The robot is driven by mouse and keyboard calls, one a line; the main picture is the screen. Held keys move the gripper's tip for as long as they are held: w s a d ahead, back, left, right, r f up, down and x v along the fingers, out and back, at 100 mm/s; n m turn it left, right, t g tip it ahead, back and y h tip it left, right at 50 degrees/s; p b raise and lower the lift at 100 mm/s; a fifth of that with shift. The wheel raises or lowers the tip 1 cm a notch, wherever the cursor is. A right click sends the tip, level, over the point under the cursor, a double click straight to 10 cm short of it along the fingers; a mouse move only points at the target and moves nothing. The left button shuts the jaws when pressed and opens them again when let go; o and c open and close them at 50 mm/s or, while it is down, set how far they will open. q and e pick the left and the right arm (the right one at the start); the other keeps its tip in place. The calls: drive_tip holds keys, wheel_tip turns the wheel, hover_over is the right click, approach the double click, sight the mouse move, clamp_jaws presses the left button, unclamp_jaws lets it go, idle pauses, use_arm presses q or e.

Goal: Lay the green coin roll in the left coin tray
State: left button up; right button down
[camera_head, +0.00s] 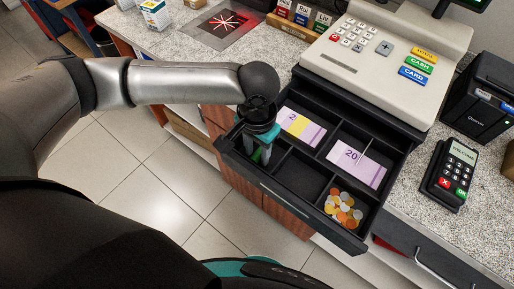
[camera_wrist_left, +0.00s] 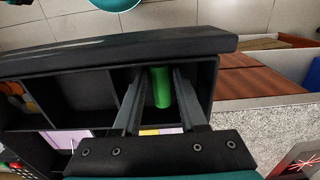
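The green coin roll (camera_wrist_left: 161,88) is in the left front compartment, the left coin tray (camera_wrist_left: 205,88), of the open cash drawer. It also shows as a small green patch in the head view (camera_head: 257,155), mostly hidden by my left gripper. My left gripper (camera_head: 260,157) reaches down into this tray. In the left wrist view its two fingers (camera_wrist_left: 160,85) stand on either side of the roll, with a narrow gap at the left finger, so it looks open around it. Whether the roll rests on the tray floor is hard to see. My right gripper is not in view.
The drawer (camera_head: 300,217) has an empty middle front compartment (camera_head: 300,175) and loose coins (camera_head: 343,207) in the right one. Banknotes (camera_head: 302,127) lie in the back compartments. The cash register (camera_head: 385,55) stands behind, and a card terminal (camera_head: 452,172) is at right.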

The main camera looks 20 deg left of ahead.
sight(257, 156)
use_arm(q)
drive_tip(key=shift+o, duration=1.2)
drive_tip(key=shift+w+r, duration=0.1)
drive_tip(key=shift+r, duration=0.5)
wheel_tip(257, 156, up, 12)
drive_tip(key=p, duration=0.2)
